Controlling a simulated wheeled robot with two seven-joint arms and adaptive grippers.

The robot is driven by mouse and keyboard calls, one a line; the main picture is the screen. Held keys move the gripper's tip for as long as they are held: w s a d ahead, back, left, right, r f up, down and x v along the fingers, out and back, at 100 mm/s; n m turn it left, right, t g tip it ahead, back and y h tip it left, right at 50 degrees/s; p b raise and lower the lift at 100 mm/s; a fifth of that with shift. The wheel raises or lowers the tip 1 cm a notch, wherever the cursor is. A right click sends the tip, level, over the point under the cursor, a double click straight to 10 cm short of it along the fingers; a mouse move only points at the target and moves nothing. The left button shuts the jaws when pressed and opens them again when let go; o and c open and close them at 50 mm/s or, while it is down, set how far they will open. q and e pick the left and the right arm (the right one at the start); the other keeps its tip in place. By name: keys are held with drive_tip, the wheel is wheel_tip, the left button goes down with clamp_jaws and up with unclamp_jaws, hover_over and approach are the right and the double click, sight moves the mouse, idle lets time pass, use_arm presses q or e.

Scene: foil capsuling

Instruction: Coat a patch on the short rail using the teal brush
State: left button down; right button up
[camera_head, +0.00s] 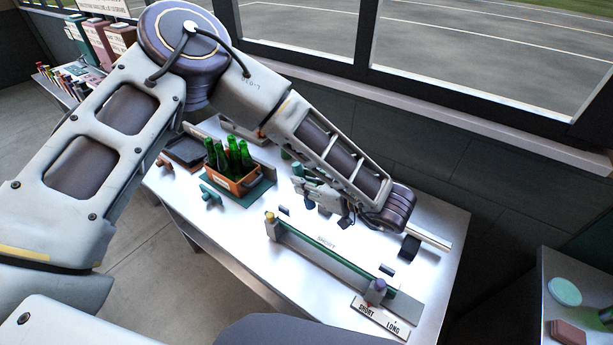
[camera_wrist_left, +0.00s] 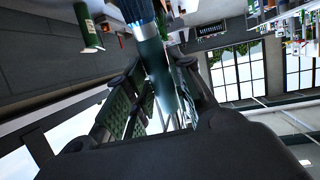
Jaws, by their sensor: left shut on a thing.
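My left gripper (camera_head: 322,196) is above the steel table, reaching over from behind the near rail. In the left wrist view its green-padded fingers are shut on a dark teal handle (camera_wrist_left: 160,72), which I take for the teal brush. A dark blue end shows at the top of that view. My right gripper is not in view.
An orange crate (camera_head: 238,184) of green bottles stands on a green mat at the left. A "SHORT / LONG" sign (camera_head: 379,318) is at the near corner. A metal strip (camera_head: 429,234) lies at the right. A second table (camera_head: 585,290) stands far right.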

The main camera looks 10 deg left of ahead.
use_arm(q)
drive_tip(key=shift+s, duration=0.15)
drive_tip(key=shift+f, duration=0.1)
idle(0.3)
drive_tip(key=shift+f+b, duration=1.55)
drive_tip(key=shift+f, duration=0.9)
drive_tip(key=shift+s+p, duration=0.15)
drive_tip(key=shift+p, duration=0.15)
